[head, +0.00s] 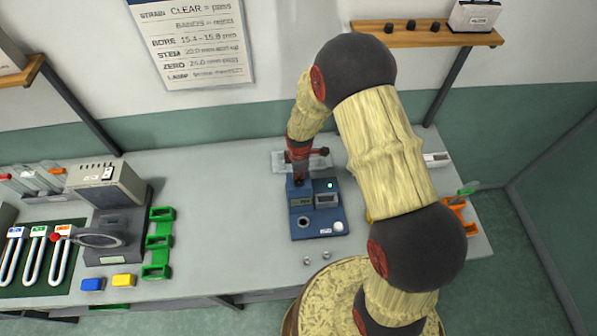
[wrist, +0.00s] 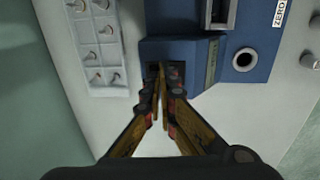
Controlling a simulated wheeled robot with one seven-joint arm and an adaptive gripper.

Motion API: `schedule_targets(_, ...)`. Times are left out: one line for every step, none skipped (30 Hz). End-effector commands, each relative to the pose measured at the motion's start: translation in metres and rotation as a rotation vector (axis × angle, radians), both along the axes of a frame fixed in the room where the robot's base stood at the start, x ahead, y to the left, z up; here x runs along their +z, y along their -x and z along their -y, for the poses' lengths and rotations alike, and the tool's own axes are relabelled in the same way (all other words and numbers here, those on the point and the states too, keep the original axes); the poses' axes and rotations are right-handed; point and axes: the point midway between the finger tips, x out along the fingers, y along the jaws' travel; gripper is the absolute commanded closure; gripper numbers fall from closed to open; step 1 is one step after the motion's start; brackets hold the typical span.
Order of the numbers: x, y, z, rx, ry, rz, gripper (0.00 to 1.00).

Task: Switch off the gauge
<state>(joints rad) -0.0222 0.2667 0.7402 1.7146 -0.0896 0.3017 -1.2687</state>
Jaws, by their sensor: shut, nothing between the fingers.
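The gauge (head: 318,228) is a blue box on the bench. Its top shows a small dark display (head: 301,202), a small lit pale spot (head: 330,186), a round hole (head: 304,222) and a white round button (head: 338,227). The gauge also fills the upper right of the wrist view (wrist: 195,48). My gripper (head: 299,181) points down at the gauge's back left corner. In the wrist view my gripper (wrist: 163,82) is shut and empty, its tips at a dark recess in the blue body. The tips hide most of the recess; I cannot tell whether they touch anything inside.
A pale tray with several pegs (wrist: 97,45) lies close behind the gauge. Green holders (head: 158,243) and a grey instrument (head: 118,195) stand to the left. An orange holder (head: 460,216) is at right. Bench space left of the gauge is clear.

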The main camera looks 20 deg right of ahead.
Motion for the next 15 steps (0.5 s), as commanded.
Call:
schedule_targets(0.0001,0.0,0.0,0.0,0.0,0.0,1.0)
schedule_targets(0.0001,0.0,0.0,0.0,0.0,0.0,1.0)
schedule_targets(0.0001,0.0,0.0,0.0,0.0,0.0,1.0)
schedule_targets(0.0001,0.0,0.0,0.0,0.0,0.0,1.0)
schedule_targets(-0.0002,0.0,0.0,0.0,0.0,0.0,1.0)
schedule_targets(-0.0013,-0.0004,0.0001,0.0,0.0,0.0,1.0)
schedule_targets(-0.0025,-0.0009,0.0002,0.0,0.0,0.0,1.0)
schedule_targets(-0.0042,-0.0015,0.0002,0.0,0.0,0.0,1.0)
schedule_targets(-0.0071,-0.0026,0.0004,-0.001,0.0,0.0,1.0)
schedule_targets(-0.0094,-0.0035,0.0006,-0.001,0.0,0.001,1.0)
schedule_targets(-0.0096,-0.0038,0.0007,-0.001,0.0,0.0,1.0)
schedule_targets(-0.0077,-0.0034,0.0006,-0.001,0.0,0.0,1.0)
schedule_targets(-0.0074,-0.0033,0.0006,-0.001,0.0,0.0,1.0)
schedule_targets(-0.0074,-0.0032,0.0005,-0.001,0.0,0.0,1.0)
schedule_targets(-0.0074,-0.003,0.0006,-0.001,0.0,-0.001,1.0)
